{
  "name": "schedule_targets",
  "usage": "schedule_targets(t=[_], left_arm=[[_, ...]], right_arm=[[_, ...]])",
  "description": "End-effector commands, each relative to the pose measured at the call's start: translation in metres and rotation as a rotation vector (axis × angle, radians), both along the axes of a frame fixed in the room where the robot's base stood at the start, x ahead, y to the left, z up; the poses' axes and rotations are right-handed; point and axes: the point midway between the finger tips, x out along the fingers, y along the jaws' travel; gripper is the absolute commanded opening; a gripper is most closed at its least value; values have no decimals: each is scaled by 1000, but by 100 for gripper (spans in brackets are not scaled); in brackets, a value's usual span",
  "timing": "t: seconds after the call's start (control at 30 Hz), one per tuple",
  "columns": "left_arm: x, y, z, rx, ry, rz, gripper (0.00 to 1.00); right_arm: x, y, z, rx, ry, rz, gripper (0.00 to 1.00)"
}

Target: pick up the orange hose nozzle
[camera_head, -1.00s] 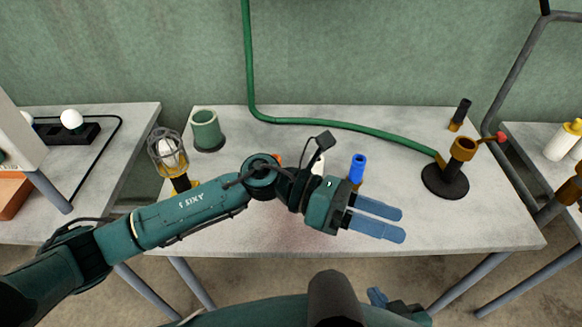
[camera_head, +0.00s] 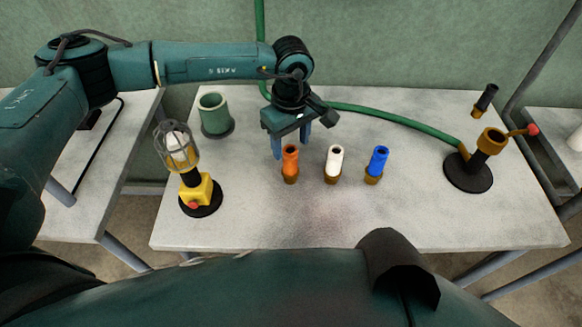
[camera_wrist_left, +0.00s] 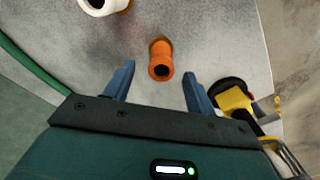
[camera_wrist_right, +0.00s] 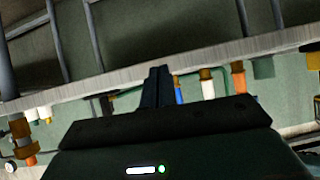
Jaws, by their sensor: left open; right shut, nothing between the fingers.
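The orange hose nozzle (camera_head: 290,162) stands upright on the table, with a brown base, at the left end of a row of three nozzles. It also shows in the left wrist view (camera_wrist_left: 161,60), between and ahead of the fingertips. My left gripper (camera_head: 290,150) is open and points down just behind the orange nozzle; its blue fingers (camera_wrist_left: 158,82) hold nothing. In that view an orange nozzle (camera_wrist_right: 238,77) shows beyond the table edge.
A white nozzle (camera_head: 334,162) and a blue nozzle (camera_head: 377,164) stand to the right of the orange one. A caged lamp (camera_head: 184,165) and green cup (camera_head: 214,115) are at the left. A green hose (camera_head: 390,118) runs to a brass stand (camera_head: 480,160).

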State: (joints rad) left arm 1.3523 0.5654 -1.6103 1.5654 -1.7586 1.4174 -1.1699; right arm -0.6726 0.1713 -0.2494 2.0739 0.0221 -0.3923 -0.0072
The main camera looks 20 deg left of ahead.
Motion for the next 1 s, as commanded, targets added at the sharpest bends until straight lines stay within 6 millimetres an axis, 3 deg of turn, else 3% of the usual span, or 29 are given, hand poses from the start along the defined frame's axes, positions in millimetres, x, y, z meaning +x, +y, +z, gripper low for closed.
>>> schedule_targets(t=[0.27,0.43,0.6,0.87,1.0], left_arm=[[-1,-1,-24,-1,2,0,56],[-3,2,-47,-1,4,2,56],[-2,1,-68,-3,2,1,56],[-2,1,-72,-2,2,2,56],[-2,1,-72,-3,1,2,46]], right_arm=[[1,-3,1,-6,7,-6,0],[2,-5,8,-9,12,-14,0],[2,-9,3,-16,25,-26,0],[2,-10,2,-16,27,-30,0],[2,-10,2,-15,27,-29,0]])
